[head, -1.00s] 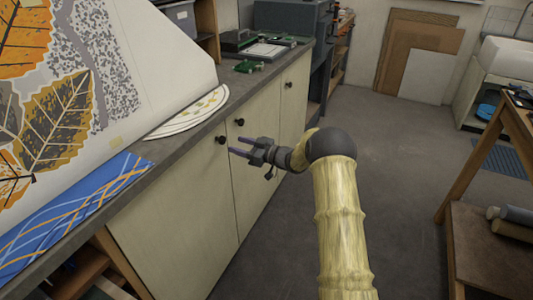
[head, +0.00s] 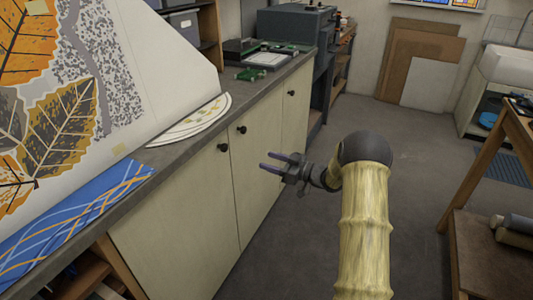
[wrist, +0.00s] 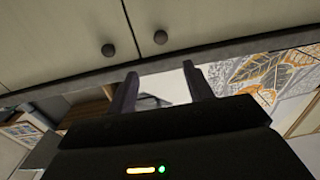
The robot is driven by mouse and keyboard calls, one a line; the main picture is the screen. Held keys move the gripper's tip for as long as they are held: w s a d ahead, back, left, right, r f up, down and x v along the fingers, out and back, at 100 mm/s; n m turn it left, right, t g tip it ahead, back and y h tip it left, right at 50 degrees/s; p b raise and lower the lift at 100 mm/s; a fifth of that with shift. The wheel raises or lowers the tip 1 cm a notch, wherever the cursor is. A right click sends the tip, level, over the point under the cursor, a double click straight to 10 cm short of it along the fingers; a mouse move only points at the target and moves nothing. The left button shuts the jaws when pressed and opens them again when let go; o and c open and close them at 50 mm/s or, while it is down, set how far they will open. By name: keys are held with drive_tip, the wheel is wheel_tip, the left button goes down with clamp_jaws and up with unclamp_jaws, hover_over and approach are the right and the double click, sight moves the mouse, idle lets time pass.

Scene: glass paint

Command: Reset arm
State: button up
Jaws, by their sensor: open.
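My gripper (head: 270,162) is open and empty in the head view, its two fingers pointing left toward the cream cabinet doors (head: 190,210). It hangs in the air in front of the cabinet, below the counter top. My arm (head: 364,220) comes up from the bottom of the head view and bends left at a dark joint. In the wrist view, the two dark fingers (wrist: 157,92) stand apart with nothing between them. Cabinet doors (wrist: 60,40) with two round knobs show beyond them.
The grey counter (head: 195,145) carries a blue patterned cloth (head: 70,215), a leaf-patterned panel (head: 110,70), a pale curved piece (head: 195,122) and green items (head: 250,74). A wooden table (head: 480,200) stands at the right. The floor (head: 410,150) between is clear.

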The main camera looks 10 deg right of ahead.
drive_tip(key=s+a+m+g+h, duration=0.1)
drive_tip(key=s+m+g+h, duration=0.5)
drive_tip(key=s, duration=1)
drive_tip(key=s+a+m+g+h, duration=0.15)
drive_tip(key=s+m+h, duration=0.25)
drive_tip(key=s+h, duration=0.9)
drive_tip(key=s+r+y+p, duration=0.2)
drive_tip(key=r+p, duration=0.6)
drive_tip(key=s+r+y+p, duration=0.2)
drive_tip(key=s+r+p, duration=0.1)
drive_tip(key=r+p, duration=0.6)
drive_tip(key=shift+d+m+g+y, duration=0.2)
drive_tip(key=shift+m+g+y, duration=0.1)
drive_tip(key=shift+g, duration=0.05)
